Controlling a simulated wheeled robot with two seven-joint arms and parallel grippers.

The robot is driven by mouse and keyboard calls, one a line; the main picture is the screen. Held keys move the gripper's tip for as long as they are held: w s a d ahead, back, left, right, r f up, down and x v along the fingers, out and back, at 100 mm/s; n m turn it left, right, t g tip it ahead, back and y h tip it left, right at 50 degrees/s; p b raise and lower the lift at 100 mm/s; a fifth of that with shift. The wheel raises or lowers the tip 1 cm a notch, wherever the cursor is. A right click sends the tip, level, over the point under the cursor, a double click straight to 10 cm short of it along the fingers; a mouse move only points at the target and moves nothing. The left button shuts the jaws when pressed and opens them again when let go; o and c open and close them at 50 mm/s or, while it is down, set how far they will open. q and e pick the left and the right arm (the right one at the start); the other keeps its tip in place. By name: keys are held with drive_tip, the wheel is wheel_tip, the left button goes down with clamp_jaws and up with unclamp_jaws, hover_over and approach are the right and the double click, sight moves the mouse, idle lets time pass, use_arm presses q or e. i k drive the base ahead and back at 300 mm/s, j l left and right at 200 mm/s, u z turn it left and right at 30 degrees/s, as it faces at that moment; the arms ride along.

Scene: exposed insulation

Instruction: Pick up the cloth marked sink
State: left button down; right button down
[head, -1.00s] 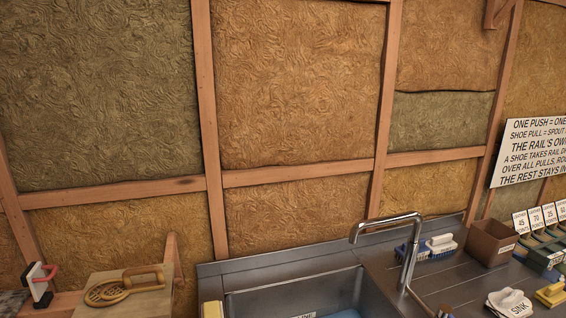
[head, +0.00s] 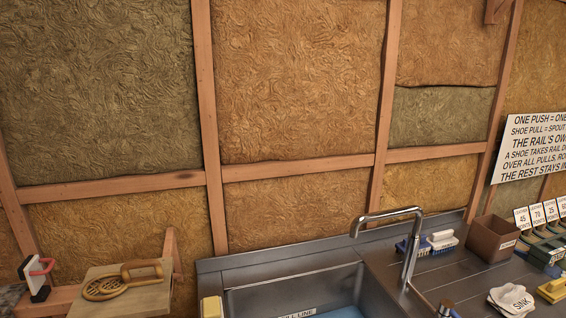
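The cloth marked SINK (head: 511,299) is a white, crumpled cloth with dark lettering. It lies on the metal drainboard at the lower right of the head view, to the right of the tap. Neither of my grippers shows in this view.
A metal sink (head: 245,302) with a curved tap (head: 409,250) is left of the cloth. A yellow-handled brush (head: 551,290) lies close to its right. A wooden board (head: 150,297) is at the left.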

sight(512, 302)
drive_tip(key=l+z, duration=0.1)
drive_tip(key=z, duration=1.35)
drive_tip(key=u, duration=0.25)
drive_tip(key=i+l+u, duration=0.15)
drive_tip(key=u, duration=0.25)
drive_tip(key=i+l+u, duration=0.1)
drive_tip(key=l+u, duration=0.25)
drive_tip(key=i+l+u, duration=0.1)
drive_tip(key=u, duration=0.3)
drive_tip(key=l, duration=0.1)
